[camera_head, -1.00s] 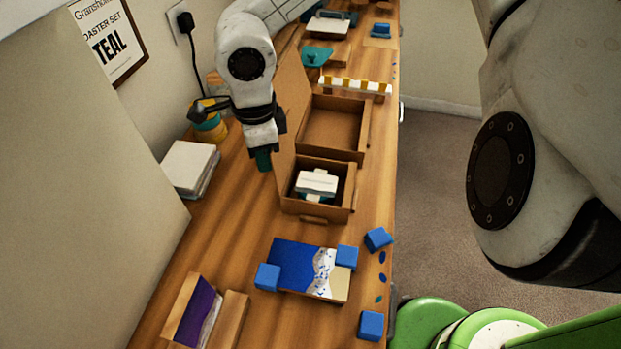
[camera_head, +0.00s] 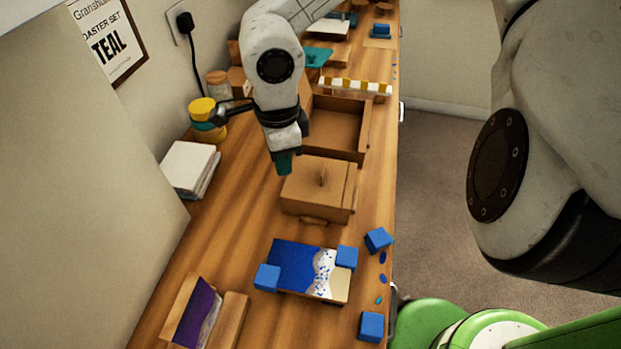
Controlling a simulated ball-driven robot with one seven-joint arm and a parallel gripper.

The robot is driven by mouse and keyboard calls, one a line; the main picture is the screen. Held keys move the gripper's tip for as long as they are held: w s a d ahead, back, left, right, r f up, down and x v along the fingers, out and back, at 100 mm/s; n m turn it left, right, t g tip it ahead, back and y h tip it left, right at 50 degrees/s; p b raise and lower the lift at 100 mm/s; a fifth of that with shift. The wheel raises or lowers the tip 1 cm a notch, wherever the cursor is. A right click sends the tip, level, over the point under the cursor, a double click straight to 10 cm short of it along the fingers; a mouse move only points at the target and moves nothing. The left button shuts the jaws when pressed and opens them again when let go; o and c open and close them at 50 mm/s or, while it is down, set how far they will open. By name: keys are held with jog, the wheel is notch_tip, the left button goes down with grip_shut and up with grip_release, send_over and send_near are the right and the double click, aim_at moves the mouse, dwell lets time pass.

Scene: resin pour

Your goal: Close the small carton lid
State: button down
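The small carton (camera_head: 295,206) stands on the wooden bench in the head view. The carton's contents are hidden under the lid. My gripper (camera_head: 284,166) points down at the carton's back left edge, very close to the lid. Its teal fingertips look close together, but I cannot tell whether they are shut or whether they touch the lid.
A larger open carton (camera_head: 338,128) stands just behind the small one. In front lie a blue and white panel (camera_head: 300,263) and several blue blocks (camera_head: 267,277). A stack of white tiles (camera_head: 189,168) and yellow-lidded jars (camera_head: 203,110) stand at left. Bare bench lies left of the small carton.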

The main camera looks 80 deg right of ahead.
notch_tip(320, 180, up, 9)
jog(key=p, duration=0.6)
jog(key=shift+r, duration=0.1)
dwell(0.6)
